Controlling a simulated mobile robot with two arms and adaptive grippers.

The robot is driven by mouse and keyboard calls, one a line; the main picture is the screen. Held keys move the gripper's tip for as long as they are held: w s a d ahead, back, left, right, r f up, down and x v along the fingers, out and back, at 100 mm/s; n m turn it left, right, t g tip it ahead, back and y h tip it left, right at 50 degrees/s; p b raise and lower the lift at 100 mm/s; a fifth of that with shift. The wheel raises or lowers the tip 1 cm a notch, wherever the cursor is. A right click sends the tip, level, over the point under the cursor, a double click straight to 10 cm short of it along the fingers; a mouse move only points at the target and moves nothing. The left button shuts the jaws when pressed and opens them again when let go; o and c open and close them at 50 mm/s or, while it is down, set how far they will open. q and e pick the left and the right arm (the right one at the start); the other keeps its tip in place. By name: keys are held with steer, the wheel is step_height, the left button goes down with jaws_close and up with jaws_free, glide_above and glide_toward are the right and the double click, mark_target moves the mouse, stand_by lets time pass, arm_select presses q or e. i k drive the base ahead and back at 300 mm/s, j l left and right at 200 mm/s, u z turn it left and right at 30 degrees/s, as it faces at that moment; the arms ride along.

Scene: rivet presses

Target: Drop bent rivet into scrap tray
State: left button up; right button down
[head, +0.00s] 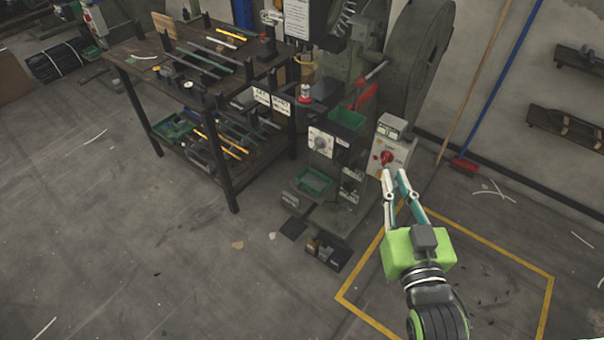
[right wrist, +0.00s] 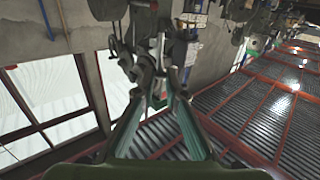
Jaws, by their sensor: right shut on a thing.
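My right gripper (head: 396,172) is raised in front of the press, at the right of the head view. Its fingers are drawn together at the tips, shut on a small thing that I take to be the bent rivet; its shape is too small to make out. The fingertips also show in the right wrist view (right wrist: 160,103). A green tray (head: 314,182) sits low at the foot of the press, left of and below the gripper. A green bin (head: 347,118) is higher on the press. No label tells me which is the scrap tray. My left gripper is out of view.
The press control box with a red button (head: 388,157) stands just behind the right fingertips. A dark compartment box (head: 328,252) lies on the floor. A two-level workbench (head: 228,190) with rods stands at left.

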mark_target(316, 184)
steer(key=i+j, duration=0.2)
steer(key=j, duration=0.15)
steer(key=i+j+z, duration=0.1)
steer(key=j, duration=0.25)
steer(key=i+j, duration=0.3)
steer(key=i+j+z, duration=0.1)
steer(key=j, duration=0.35)
steer(key=i+j, duration=0.3)
steer(key=j+z, duration=0.05)
steer(key=j, duration=0.05)
